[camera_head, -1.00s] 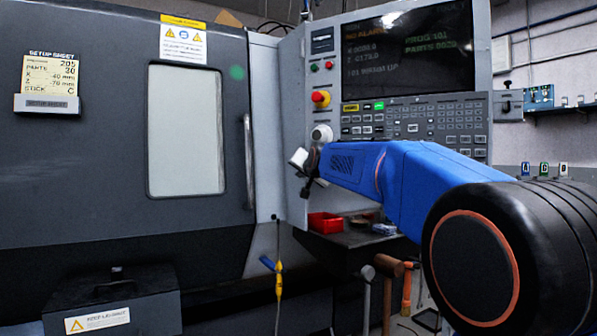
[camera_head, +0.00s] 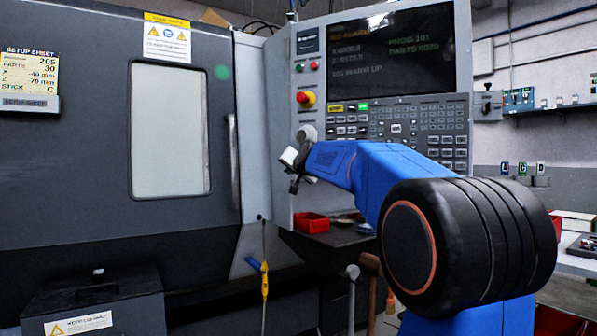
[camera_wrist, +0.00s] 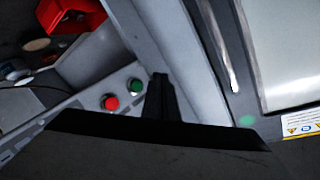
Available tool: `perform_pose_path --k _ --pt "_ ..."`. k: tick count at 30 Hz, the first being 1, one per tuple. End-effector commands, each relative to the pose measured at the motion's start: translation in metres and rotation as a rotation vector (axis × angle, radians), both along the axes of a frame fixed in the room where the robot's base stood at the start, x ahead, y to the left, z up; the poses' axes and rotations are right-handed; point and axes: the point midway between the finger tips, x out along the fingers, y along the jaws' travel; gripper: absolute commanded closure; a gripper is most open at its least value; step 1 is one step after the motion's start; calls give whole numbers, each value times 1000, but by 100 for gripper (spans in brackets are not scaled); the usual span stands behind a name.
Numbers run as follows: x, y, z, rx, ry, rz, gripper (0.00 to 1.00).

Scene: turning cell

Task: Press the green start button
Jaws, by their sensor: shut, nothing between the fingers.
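The green start button (camera_head: 299,67) is a small round button at the upper left of the control panel, beside a small red button (camera_head: 315,65) and above the emergency stop. In the wrist view the green button (camera_wrist: 135,86) lies just left of my dark fingers, with the red button (camera_wrist: 110,102) further left. My gripper (camera_head: 294,186) is small and dark in the head view, pointing down in front of the panel's lower left, well below the green button. In the wrist view its fingers (camera_wrist: 160,78) are together and empty. I see no contact with the button.
The red-and-yellow emergency stop (camera_head: 306,99) sits between the buttons and my gripper's height. The grey door handle (camera_head: 234,160) is to the left. A red tray (camera_head: 311,223) lies below. Hammers (camera_head: 352,272) hang underneath. A green spot (camera_head: 221,72) shows on the door.

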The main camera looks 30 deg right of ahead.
Motion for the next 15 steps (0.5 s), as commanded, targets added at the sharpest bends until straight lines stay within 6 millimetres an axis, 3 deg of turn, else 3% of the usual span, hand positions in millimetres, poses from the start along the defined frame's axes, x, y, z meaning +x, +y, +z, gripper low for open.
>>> perform_pose_path --k 6,15 --pt "14 -22 -1 2 2 -1 100" --pt "24 -38 0 0 1 -1 100"
